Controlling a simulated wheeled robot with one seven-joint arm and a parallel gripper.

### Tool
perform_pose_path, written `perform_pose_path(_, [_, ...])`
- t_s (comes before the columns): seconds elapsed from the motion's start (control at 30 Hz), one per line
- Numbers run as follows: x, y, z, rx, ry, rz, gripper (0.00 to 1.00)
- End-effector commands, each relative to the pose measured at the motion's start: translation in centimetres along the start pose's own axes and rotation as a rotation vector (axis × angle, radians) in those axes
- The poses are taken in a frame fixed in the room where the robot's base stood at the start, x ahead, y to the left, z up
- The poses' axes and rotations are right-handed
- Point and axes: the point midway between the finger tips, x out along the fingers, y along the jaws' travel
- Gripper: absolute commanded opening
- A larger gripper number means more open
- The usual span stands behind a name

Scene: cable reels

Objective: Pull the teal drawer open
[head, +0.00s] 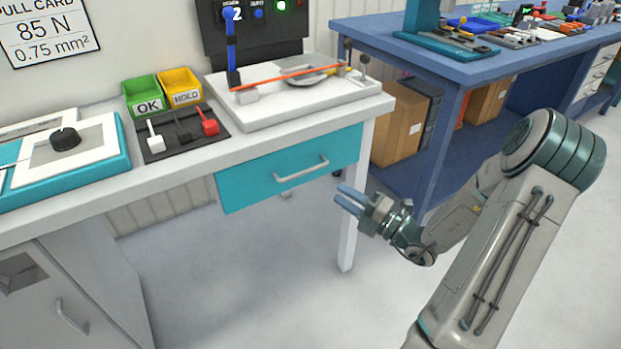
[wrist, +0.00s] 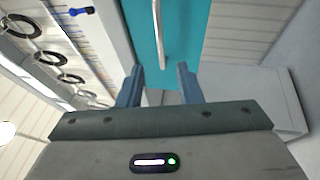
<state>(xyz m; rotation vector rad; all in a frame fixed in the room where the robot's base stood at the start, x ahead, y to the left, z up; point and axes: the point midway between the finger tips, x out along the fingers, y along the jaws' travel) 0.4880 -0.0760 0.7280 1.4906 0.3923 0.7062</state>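The teal drawer (head: 245,183) sits under the white bench top and looks shut in the head view. Its pale bar handle (head: 301,169) runs across the middle of the front. My gripper (head: 345,198) is to the right of the handle and in front of the drawer, apart from it. In the wrist view the teal drawer front (wrist: 187,30) fills the upper middle, and the handle (wrist: 158,35) runs down ahead of the fingers. My gripper (wrist: 160,85) is open there, with two blue fingers apart and nothing between them.
The white bench (head: 190,171) carries a green OK bin (head: 142,95), a yellow HOLD bin (head: 180,85) and a white test fixture (head: 310,98). A bench leg (head: 352,215) stands near my gripper. A blue bench (head: 440,66) with cardboard boxes is behind. The floor ahead is clear.

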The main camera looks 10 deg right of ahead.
Motion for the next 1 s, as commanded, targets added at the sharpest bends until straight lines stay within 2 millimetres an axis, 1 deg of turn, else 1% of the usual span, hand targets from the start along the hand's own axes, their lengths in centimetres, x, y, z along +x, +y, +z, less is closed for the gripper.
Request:
perform_pose_path(0.03, [1.2, -0.2, -0.1, -0.003, 0.006, 0.000, 0.32])
perform_pose_path(0.1, [2.8, -0.2, -0.1, -0.004, 0.006, 0.001, 0.32])
perform_pose_path(0.3, [6.9, -0.2, -0.1, -0.004, 0.005, 0.000, 0.32])
perform_pose_path(0.4, [8.4, -0.2, -0.1, -0.004, 0.004, -0.001, 0.32])
perform_pose_path(0.5, [9.6, -0.1, -0.1, -0.005, 0.003, -0.001, 0.32])
perform_pose_path(0.67, [10.4, -0.1, -0.1, -0.003, 0.001, -0.002, 0.32])
perform_pose_path(0.93, [10.5, 0.0, -0.1, -0.003, 0.001, -0.002, 0.32])
perform_pose_path(0.97, [10.5, 0.0, -0.1, -0.003, 0.001, -0.002, 0.24])
perform_pose_path(1.0, [10.5, 0.0, -0.1, -0.003, 0.001, -0.002, 0.13])
